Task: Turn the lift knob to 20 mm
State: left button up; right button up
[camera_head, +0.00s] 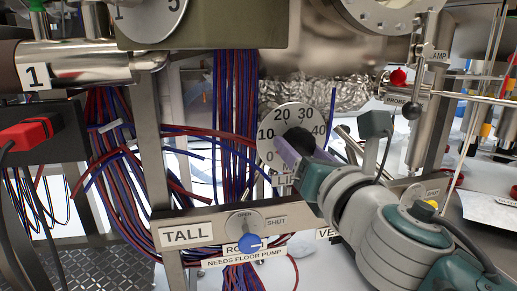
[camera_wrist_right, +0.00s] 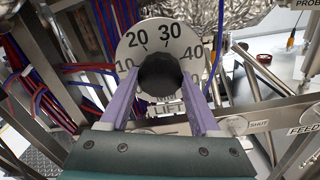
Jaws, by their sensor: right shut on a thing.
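The lift dial (camera_head: 292,116) is a round pale plate marked 0, 10, 20, 30 and 40, with a partly covered LIFT label below it. The black round lift knob (camera_head: 299,140) sits at its centre. My right gripper (camera_head: 287,150) reaches in from the lower right and is shut on the knob. In the right wrist view its two purple fingers stand on either side of the knob (camera_wrist_right: 160,74), with the dial (camera_wrist_right: 163,42) behind. No pointer mark on the knob can be made out, so its setting is unclear. My left gripper is out of view.
Red and blue cable bundles (camera_head: 233,100) hang left of the dial. Below is a metal rail with a TALL label (camera_head: 186,234) and a blue-handled OPEN/SHUT valve (camera_head: 249,242). A steel PROBE fitting with a red knob (camera_head: 398,77) stands at the right, above my arm.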

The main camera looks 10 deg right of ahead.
jog(key=m, duration=0.5)
jog(key=shift+a+b, duration=0.1)
jog(key=shift+b, duration=0.25)
jog(key=m, duration=0.4)
jog(key=shift+r, duration=0.15)
jog(key=m, duration=0.5)
jog(key=shift+r+m, duration=0.1)
jog(key=shift+m, duration=2.5)
jog(key=o, duration=1.4)
